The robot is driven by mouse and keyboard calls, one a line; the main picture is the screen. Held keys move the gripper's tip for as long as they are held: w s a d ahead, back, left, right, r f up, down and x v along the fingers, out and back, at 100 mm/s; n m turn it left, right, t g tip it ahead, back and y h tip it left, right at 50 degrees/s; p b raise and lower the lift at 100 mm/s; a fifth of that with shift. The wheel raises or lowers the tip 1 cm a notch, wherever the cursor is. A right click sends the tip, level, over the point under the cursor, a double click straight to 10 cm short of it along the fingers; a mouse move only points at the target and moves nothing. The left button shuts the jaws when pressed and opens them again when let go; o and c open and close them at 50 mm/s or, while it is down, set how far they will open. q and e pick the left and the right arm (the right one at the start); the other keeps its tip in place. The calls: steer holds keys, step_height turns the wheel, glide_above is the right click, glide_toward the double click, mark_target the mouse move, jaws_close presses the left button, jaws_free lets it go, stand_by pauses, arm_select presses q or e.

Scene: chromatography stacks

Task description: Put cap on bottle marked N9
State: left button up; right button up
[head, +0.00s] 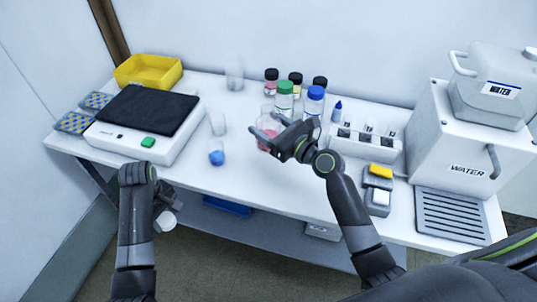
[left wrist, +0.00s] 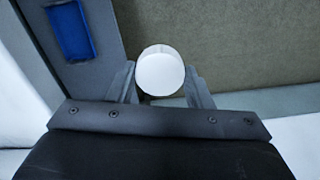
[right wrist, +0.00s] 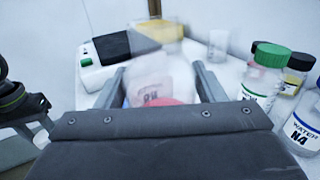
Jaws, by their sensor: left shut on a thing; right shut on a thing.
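A round white cap (left wrist: 160,72) sits between the fingers of my left gripper (left wrist: 158,88), which is shut on it. In the head view the cap (head: 166,221) shows low, in front of the table edge, with my left gripper (head: 168,203) around it. My right gripper (head: 268,126) is shut on an open-looking clear bottle with pink liquid (head: 265,143), over the table. In the right wrist view this bottle (right wrist: 150,80) is blurred between the fingers; its label seems to read N9, but I cannot be sure. Its mouth is unclear.
Capped bottles stand behind my right gripper, including a green-capped one (head: 285,95) and a blue-capped one (head: 314,103) marked N4 in the right wrist view.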

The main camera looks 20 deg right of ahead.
arm_select(q)
steer(key=shift+f+b, duration=0.3)
steer(key=shift+f, duration=0.35)
arm_select(e)
step_height(320, 180, down, 2)
steer(key=shift+f, duration=0.25)
steer(key=shift+r, duration=0.1)
